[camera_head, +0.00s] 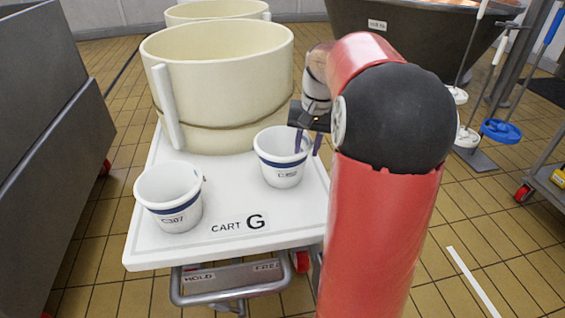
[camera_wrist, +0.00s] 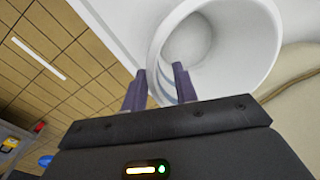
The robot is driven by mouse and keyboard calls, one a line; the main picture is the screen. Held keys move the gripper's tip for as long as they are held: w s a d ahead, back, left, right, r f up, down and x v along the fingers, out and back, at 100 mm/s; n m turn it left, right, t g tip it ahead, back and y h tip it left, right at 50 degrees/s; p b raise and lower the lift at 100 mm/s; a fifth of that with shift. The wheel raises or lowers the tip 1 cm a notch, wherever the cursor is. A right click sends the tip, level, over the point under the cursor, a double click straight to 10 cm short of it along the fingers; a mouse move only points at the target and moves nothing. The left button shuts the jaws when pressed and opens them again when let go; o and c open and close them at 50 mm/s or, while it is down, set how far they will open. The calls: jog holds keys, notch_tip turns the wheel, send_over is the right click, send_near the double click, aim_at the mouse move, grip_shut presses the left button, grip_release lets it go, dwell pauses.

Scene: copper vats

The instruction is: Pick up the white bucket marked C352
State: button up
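The white bucket marked C352 (camera_head: 283,160), with a blue band under its rim, stands upright on the white cart G. Its label is small and hard to read. A second white bucket, marked C307 (camera_head: 169,197), stands at the cart's front left. My gripper (camera_head: 308,143) is at the right rim of the C352 bucket, fingers pointing down. In the wrist view my gripper (camera_wrist: 158,88) is open, one finger over the mouth of the bucket (camera_wrist: 215,50) and one outside, with the wall between them. I cannot tell whether either finger touches it.
A large cream tub (camera_head: 222,75) stands on the cart (camera_head: 150,250) just behind the buckets. A grey metal unit (camera_head: 50,130) is at the left. A dark vat (camera_head: 410,40) and a rack of long-handled tools with a blue disc (camera_head: 500,131) are at the right.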

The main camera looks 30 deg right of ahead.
aim_at(305, 158)
notch_tip(305, 158, down, 4)
jog(key=shift+a+f, duration=0.1)
jog(key=shift+a, duration=0.05)
jog(key=shift+w, duration=0.1)
grip_shut()
